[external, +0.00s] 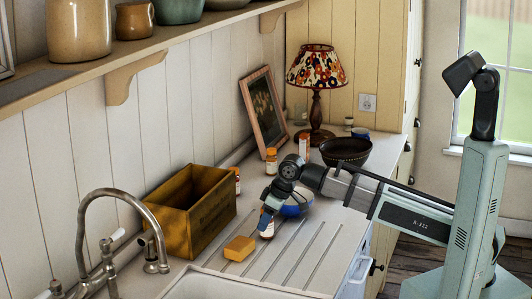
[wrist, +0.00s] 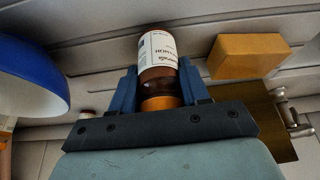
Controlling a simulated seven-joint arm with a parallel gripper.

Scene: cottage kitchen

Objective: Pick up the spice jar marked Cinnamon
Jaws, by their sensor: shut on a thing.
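My gripper (external: 266,212) points down over the ribbed draining area of the counter. In the wrist view my gripper (wrist: 160,92) has its blue fingers shut on a brown spice jar (wrist: 157,77) with an orange cap and a white label. The label's print is too small and turned for me to read, so I cannot tell whether it says Cinnamon. In the external view the held jar (external: 267,228) shows just below the fingers; I cannot tell whether it touches the counter. Other orange-capped jars stand behind: one by the picture frame (external: 271,162), one near the lamp (external: 304,147), one beside the crate (external: 237,181).
A blue bowl (external: 297,207) sits close to the right of my gripper. A yellow sponge-like block (external: 239,248) lies in front, left of it. A wooden crate (external: 205,222) stands left, near the faucet (external: 150,235). A dark bowl (external: 345,152) and lamp (external: 316,75) stand farther back.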

